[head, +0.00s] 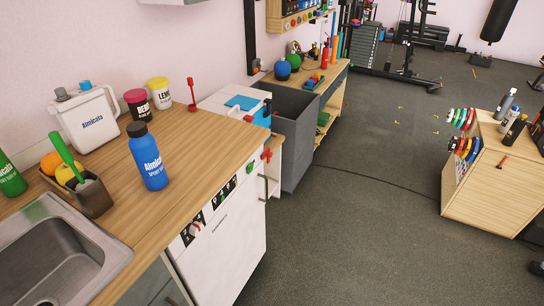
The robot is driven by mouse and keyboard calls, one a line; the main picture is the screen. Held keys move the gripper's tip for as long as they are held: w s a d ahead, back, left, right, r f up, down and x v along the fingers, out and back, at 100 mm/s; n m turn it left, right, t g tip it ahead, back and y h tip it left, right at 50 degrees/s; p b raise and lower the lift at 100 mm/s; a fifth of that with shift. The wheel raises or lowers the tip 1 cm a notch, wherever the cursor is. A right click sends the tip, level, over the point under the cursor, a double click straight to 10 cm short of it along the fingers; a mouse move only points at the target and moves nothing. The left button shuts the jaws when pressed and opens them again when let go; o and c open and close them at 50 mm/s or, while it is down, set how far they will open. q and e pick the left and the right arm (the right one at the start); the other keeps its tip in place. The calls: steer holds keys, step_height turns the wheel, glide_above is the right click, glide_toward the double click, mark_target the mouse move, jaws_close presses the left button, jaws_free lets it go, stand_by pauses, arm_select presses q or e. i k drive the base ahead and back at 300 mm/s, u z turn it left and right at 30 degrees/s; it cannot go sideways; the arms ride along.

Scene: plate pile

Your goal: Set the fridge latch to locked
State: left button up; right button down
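A white-fronted unit (235,243), which looks like the fridge, is built in under the wooden counter at lower centre. A dark panel (192,230) with red and white markings sits at the left of its top edge. Another dark panel (223,193) and a small green part (249,167) lie further right along that edge. A red part (267,155) shows at the far right end, above a grey vertical handle (264,186). I cannot tell which of these is the latch or how it is set. Neither of my grippers is in view.
A blue bottle (148,158) stands near the counter edge above the unit. A sink (55,255) is at lower left. A grey bin (292,130) stands beyond the unit. A wooden cabinet (490,180) is at right. The dark floor (350,220) between is mostly clear, with a cable across.

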mark_target(267, 152)
steer(key=z, duration=0.55)
steer(key=k, duration=0.65)
steer(key=z, duration=0.55)
steer(key=i, duration=0.85)
steer(key=u, duration=1)
steer(key=i, duration=0.7)
steer(key=u, duration=0.8)
